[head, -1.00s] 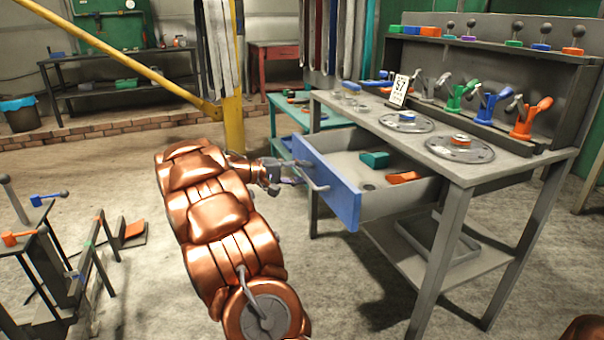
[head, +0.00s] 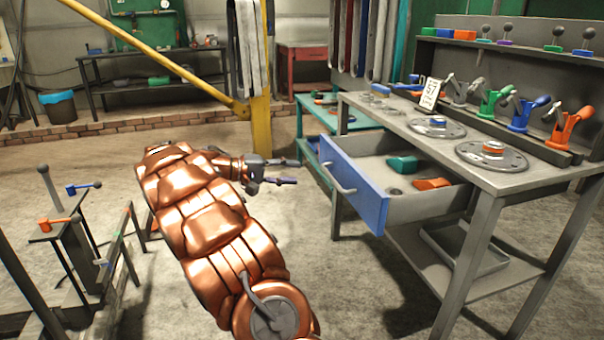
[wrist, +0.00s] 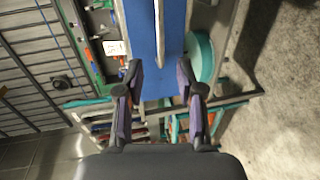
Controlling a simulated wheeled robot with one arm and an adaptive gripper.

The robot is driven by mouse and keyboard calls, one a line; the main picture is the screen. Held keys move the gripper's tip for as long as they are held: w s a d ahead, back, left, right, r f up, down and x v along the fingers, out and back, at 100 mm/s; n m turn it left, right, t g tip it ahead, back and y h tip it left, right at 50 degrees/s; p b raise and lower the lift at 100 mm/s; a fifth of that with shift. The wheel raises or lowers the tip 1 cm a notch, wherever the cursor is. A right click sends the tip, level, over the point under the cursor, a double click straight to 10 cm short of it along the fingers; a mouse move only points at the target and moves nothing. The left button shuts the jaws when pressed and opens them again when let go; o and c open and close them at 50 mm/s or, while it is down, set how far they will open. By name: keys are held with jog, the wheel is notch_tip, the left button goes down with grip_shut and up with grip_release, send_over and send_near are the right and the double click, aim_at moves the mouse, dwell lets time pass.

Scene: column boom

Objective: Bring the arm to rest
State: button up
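My arm is copper-coloured and reaches forward from the bottom of the head view. My gripper (head: 289,171) is at its far end, left of the workbench's open drawer, with bare floor behind it. In the wrist view my gripper (wrist: 160,95) has its two fingers apart with nothing between them. The blue drawer front (head: 352,184) has a grey handle (head: 338,178) and stands a short way right of the fingertips, apart from them. The blue front also shows in the wrist view (wrist: 175,40), beyond the fingers.
The grey workbench (head: 470,160) stands at the right. Its open drawer holds a green piece (head: 402,164) and an orange piece (head: 432,184). A yellow post (head: 261,120) rises behind my arm. A dark stand with levers (head: 75,235) is at the left. Floor between is clear.

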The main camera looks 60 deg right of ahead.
jog(key=shift+w+a, duration=0.15)
jog(key=shift+a, duration=0.05)
dwell(0.5)
jog(key=s+a+r+n+t+y+p, duration=0.2)
jog(key=s+a+r+y+p, duration=0.2)
jog(key=a, duration=1)
jog(key=s+a+r+n+t+y+p, duration=0.3)
jog(key=s+a+r+p, duration=0.6)
jog(key=s+a+p, duration=0.3)
jog(key=s+a+r+n+t+y+p, duration=0.2)
jog(key=s+a+r+y+p, duration=0.3)
jog(key=a+p, duration=1.1)
jog(key=s+a+r, duration=0.1)
jog(key=s+r, duration=0.1)
jog(key=s, duration=0.1)
jog(key=shift+s+a+n+t, duration=0.2)
jog(key=shift+n+t, duration=0.2)
jog(key=shift+d, duration=0.15)
